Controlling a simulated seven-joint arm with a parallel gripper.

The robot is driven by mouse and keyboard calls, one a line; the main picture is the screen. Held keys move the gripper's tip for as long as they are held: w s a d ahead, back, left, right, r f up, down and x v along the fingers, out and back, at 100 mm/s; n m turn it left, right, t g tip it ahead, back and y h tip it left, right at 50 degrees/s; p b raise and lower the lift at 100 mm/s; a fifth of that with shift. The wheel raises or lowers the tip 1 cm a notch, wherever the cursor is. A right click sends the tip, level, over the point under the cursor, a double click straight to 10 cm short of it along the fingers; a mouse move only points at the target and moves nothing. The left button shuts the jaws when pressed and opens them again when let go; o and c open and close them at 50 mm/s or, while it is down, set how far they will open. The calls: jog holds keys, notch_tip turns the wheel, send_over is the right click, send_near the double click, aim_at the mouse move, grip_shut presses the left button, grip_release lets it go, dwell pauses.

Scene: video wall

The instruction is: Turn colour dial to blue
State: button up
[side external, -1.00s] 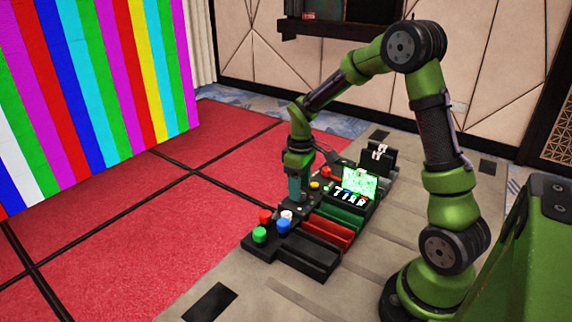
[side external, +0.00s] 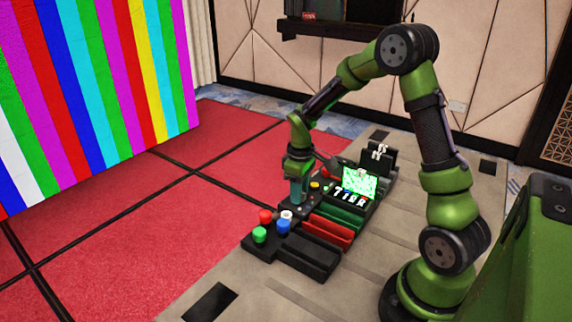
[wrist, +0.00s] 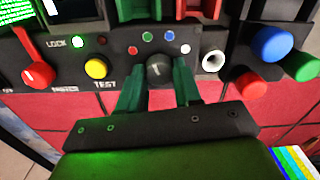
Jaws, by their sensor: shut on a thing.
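The colour dial (wrist: 159,68) is a dark round knob on the black panel in the wrist view. My gripper (wrist: 161,79) is shut on the dial, with one green finger on each side. In the side external view my gripper (side external: 297,193) is down at the panel and hides the dial.
To the right are a white ring-shaped socket (wrist: 213,61) and red, blue and green knobs (wrist: 271,44). A lit screen (side external: 360,183) stands behind. The wall shows coloured stripes (side external: 95,90).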

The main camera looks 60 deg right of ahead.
jog(key=m, duration=0.4)
jog(key=shift+d+m, duration=0.1)
jog(key=shift+m, duration=1.7)
jog(key=o, duration=1)
jog(key=shift+o, duration=0.2)
notch_tip(320, 180, up, 17)
jog(key=shift+m, duration=0.3)
